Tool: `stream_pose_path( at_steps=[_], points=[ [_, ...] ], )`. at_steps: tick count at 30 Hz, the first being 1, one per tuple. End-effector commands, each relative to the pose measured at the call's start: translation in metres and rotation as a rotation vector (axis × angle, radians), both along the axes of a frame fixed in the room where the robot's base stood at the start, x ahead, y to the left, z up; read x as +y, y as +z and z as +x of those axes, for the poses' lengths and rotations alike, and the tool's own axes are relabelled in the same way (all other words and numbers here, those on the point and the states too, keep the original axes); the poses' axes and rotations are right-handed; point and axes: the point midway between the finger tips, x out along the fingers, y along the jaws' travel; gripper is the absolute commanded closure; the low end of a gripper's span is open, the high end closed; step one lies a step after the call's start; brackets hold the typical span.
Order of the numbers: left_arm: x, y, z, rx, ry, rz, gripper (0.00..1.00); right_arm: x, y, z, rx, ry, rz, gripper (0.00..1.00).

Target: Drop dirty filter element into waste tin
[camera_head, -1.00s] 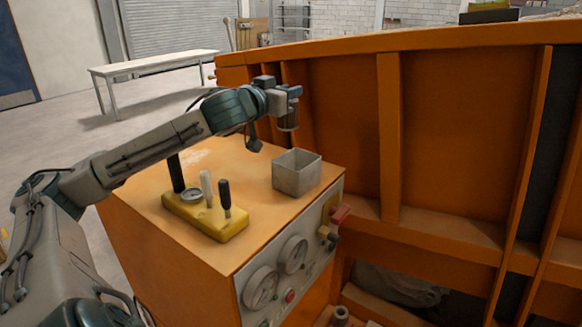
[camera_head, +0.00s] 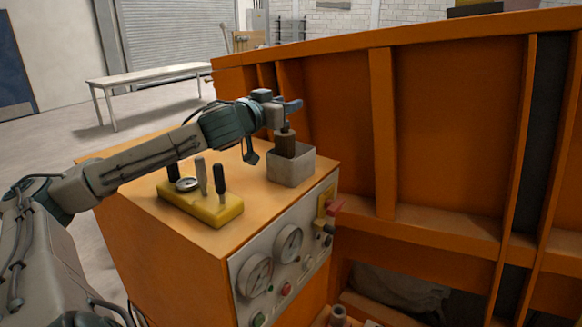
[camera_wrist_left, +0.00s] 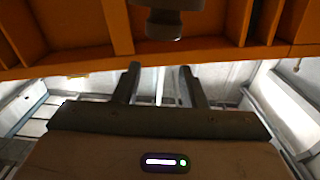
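The dirty filter element (camera_head: 286,144) is a brown cylinder with a short stem on top. It is upright, its lower end in the opening of the grey square waste tin (camera_head: 290,172), whose wall hides its base. I cannot tell whether it touches the tin's floor. My left gripper (camera_head: 290,108) is directly above the element, apart from its stem. In the left wrist view the two fingers (camera_wrist_left: 160,75) are spread with nothing between them. The element's stem end (camera_wrist_left: 164,25) shows beyond the fingertips at the top edge. My right gripper is not in view.
The tin stands on an orange cabinet (camera_head: 150,235) with gauges on its front. A yellow lever block (camera_head: 205,207) stands left of the tin. A tall orange ribbed wall (camera_head: 440,130) rises close to the right. A white bench (camera_head: 150,75) is behind.

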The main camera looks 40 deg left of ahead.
Motion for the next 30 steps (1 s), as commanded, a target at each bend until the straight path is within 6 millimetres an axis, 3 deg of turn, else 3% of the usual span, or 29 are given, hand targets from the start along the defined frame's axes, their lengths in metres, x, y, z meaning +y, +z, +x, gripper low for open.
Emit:
stream_pose_path(
  at_steps=[11,20,24,30],
  points=[
    [0.001,0.002,0.0,0.0,0.001,-0.001,0.54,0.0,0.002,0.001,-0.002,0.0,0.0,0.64],
    [0.003,0.036,0.002,-0.004,0.0,-0.009,0.54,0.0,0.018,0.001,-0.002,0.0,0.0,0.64],
    [-0.011,0.03,-0.015,-0.001,-0.001,0.004,0.54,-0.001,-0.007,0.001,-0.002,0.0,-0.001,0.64],
    [-0.04,0.036,-0.049,-0.003,-0.002,0.002,0.54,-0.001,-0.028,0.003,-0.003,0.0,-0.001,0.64]
  ],
)
